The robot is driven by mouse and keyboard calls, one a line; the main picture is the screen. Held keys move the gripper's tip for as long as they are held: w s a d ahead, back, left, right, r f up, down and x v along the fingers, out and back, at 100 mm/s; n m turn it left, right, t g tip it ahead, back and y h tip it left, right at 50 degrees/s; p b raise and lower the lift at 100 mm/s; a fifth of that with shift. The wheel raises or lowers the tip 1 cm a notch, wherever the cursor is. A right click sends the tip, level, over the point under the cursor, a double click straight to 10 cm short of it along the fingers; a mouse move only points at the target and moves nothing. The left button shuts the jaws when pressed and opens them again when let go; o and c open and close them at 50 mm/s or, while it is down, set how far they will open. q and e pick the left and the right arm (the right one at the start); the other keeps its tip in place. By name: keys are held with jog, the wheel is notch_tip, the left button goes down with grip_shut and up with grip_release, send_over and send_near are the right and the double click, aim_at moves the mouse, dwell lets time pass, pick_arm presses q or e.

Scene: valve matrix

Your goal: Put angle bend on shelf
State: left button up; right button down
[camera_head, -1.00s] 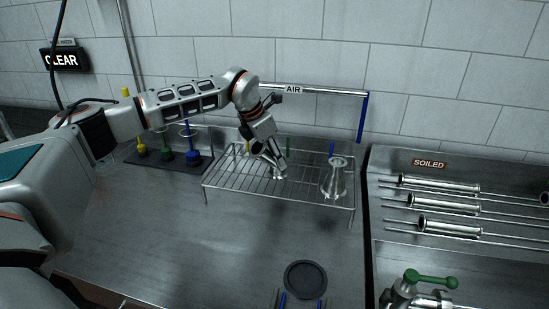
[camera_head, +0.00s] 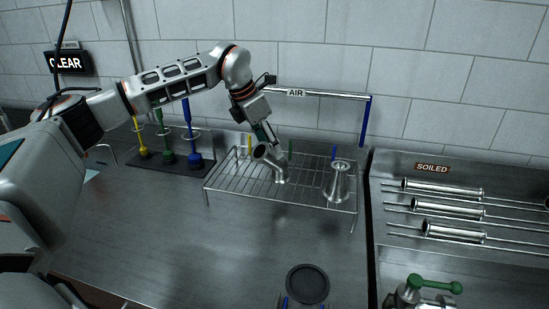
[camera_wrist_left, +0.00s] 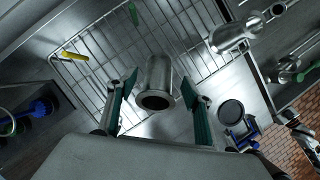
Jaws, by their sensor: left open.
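The angle bend (camera_head: 279,168), a shiny steel elbow pipe with flanged ends, stands on the wire shelf (camera_head: 232,188), left of its middle. It also shows in the left wrist view (camera_wrist_left: 154,84), with one round opening facing the camera. My left gripper (camera_head: 268,138) is just above and behind the bend. Its fingers (camera_wrist_left: 158,110) are spread to either side of the bend in the wrist view, with gaps showing, so it is open and empty.
A second steel fitting (camera_head: 338,180) stands on the shelf's right end. Yellow, green and blue brushes (camera_head: 167,157) stand at the left. A soiled rack (camera_head: 432,197) with steel tubes is at the right. A dark round disc (camera_head: 307,283) is in front; the counter between is clear.

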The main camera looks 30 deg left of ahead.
pick_arm(q)
jog(key=v, duration=0.5)
dwell(0.5)
